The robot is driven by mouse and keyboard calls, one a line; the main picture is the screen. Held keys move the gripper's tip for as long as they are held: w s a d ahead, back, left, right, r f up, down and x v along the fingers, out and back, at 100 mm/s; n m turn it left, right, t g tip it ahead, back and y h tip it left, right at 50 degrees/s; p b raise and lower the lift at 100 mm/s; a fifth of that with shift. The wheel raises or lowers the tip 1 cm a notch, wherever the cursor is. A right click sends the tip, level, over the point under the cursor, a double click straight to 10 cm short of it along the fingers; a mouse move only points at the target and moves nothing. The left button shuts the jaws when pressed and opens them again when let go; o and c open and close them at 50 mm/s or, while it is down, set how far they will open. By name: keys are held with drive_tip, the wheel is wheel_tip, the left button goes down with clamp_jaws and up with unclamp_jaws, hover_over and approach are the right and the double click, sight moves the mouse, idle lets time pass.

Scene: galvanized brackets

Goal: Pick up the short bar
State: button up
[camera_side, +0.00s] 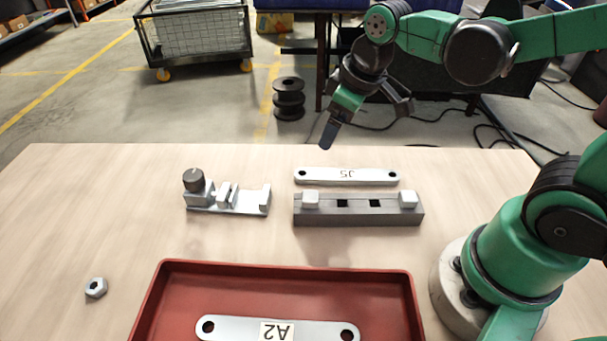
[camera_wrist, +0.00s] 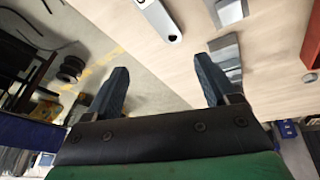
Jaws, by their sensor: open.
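A flat silver bar marked J5 (camera_side: 347,176) with a hole at each end lies on the table behind a dark grey block. Its end shows in the wrist view (camera_wrist: 160,17). A second silver bar, marked A2 (camera_side: 240,328), lies in the red tray (camera_side: 290,268). The J5 bar looks shorter in the side view, but it is farther away, so I cannot tell which is truly shorter. My gripper (camera_side: 366,120) is open and empty, raised above the table's back edge, behind the J5 bar and apart from it. Its two fingers also show in the wrist view (camera_wrist: 160,85).
The dark grey block (camera_side: 358,212) with two pale caps stands just in front of the J5 bar. A metal clamp fixture (camera_side: 228,197) with a dark knob stands to its left. A hex nut (camera_side: 96,288) lies at front left. The table's left side is mostly clear.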

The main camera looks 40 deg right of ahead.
sight(322, 173)
drive_tip(key=w+f+n+g, duration=0.1)
drive_tip(key=f+n+g, duration=0.1)
drive_tip(key=f, duration=0.1)
drive_tip(key=w+f+n+g, duration=0.1)
drive_tip(key=f+n, duration=0.1)
drive_tip(key=shift+w+d, duration=0.15)
drive_tip(key=shift+w, duration=0.2)
drive_tip(key=shift+w+f+n+g, duration=0.1)
drive_tip(key=shift+f+n+g, duration=0.4)
drive_tip(key=shift+f, duration=2.85)
clamp_jaws()
